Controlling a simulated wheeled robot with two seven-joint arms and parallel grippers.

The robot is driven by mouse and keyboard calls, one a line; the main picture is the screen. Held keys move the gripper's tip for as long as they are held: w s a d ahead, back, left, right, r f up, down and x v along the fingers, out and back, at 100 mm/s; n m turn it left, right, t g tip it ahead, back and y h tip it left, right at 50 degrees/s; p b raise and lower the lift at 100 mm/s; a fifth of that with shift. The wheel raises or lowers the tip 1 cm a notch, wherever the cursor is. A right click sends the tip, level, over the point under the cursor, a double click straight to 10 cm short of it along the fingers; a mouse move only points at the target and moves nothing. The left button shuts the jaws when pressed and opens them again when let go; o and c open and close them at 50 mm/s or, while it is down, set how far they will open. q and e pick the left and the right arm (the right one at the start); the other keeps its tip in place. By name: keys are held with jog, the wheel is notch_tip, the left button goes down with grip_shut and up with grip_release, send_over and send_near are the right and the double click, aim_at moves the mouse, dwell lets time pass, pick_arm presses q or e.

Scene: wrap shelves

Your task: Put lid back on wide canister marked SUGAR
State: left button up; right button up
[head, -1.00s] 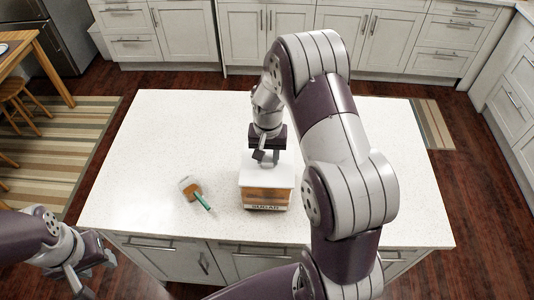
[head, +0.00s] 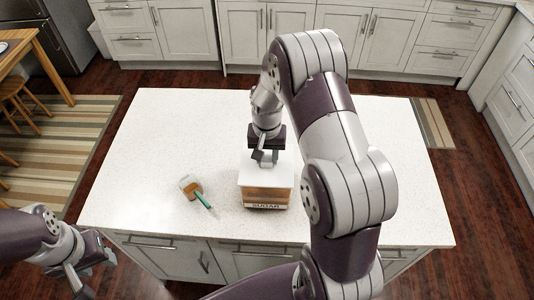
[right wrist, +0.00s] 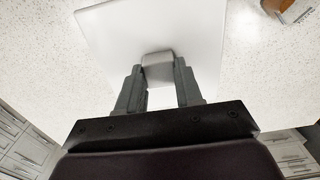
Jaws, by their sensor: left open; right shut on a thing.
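The wide canister (head: 266,196), wood-coloured with a SUGAR label on its front, stands upright on the white island top. Its square white lid (head: 266,178) is over its mouth; I cannot tell whether it is fully seated or slightly above the rim. My right gripper (head: 264,157) is above the lid and shut on its knob. In the right wrist view, the fingers (right wrist: 158,88) hold the grey block-like knob (right wrist: 158,66) in the middle of the lid (right wrist: 110,35). My left gripper (head: 88,270) is open and empty, off the island at the lower left.
The island top (head: 150,140) is otherwise clear. Its front edge is close to the canister. My right arm hides part of the island's right side.

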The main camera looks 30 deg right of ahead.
jog(key=shift+f, duration=0.4)
dwell(0.3)
jog(key=o, duration=1.8)
jog(key=shift+c, duration=0.2)
notch_tip(320, 180, up, 7)
jog(key=p, duration=0.5)
jog(key=shift+r+p, duration=0.1)
jog(key=shift+p, duration=0.3)
